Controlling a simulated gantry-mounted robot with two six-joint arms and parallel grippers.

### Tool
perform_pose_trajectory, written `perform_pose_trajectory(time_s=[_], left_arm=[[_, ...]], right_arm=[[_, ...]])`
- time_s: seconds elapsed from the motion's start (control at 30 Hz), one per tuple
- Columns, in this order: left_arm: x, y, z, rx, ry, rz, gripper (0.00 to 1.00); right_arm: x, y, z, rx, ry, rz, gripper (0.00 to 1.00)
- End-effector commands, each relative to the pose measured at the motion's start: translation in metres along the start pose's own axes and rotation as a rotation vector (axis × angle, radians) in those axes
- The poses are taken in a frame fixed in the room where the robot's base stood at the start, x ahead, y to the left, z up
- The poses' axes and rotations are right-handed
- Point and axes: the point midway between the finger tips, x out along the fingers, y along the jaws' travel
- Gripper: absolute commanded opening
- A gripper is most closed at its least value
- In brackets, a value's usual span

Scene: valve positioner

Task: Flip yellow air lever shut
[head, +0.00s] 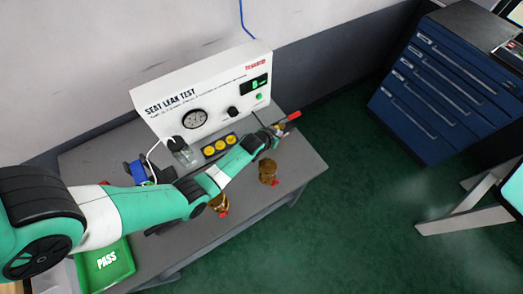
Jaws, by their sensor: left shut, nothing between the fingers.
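My left arm reaches across the bench from the left, and my left gripper (272,134) is shut and empty at the bench's right rear, by the right end of the white SEAT LEAK TEST panel (205,98). A small brassy fitting (280,130) is right at the fingertips. I cannot tell whether they touch. A red handle (292,116) sticks out just beyond, to the upper right. I cannot make out a clear yellow lever; the gripper may hide it. My right gripper is not in view.
Yellow round pieces (220,145) sit in a dark strip before the panel. Brown-gold valve bodies (268,173) stand on the grey bench (300,165), one partly behind my arm. A green PASS tray (105,266) is at front left. A blue drawer cabinet (435,85) stands apart at right.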

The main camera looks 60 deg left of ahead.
Motion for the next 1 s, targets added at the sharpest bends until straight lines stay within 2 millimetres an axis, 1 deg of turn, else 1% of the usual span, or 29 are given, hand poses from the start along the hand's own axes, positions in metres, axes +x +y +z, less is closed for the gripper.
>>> perform_pose_trajectory(time_s=[0.23, 0.8, 0.93, 1.0], left_arm=[[0.004, -0.004, -0.003, 0.000, 0.001, 0.000, 0.00], [0.004, -0.004, -0.004, 0.000, 0.001, 0.000, 0.00], [-0.005, -0.004, -0.006, 0.000, 0.002, 0.000, 0.00], [-0.015, -0.004, -0.007, 0.000, 0.001, 0.000, 0.00]], right_arm=[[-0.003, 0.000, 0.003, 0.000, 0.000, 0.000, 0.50], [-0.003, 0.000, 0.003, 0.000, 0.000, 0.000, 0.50], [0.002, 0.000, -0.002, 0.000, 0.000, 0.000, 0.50], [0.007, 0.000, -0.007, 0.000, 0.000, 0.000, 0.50]])
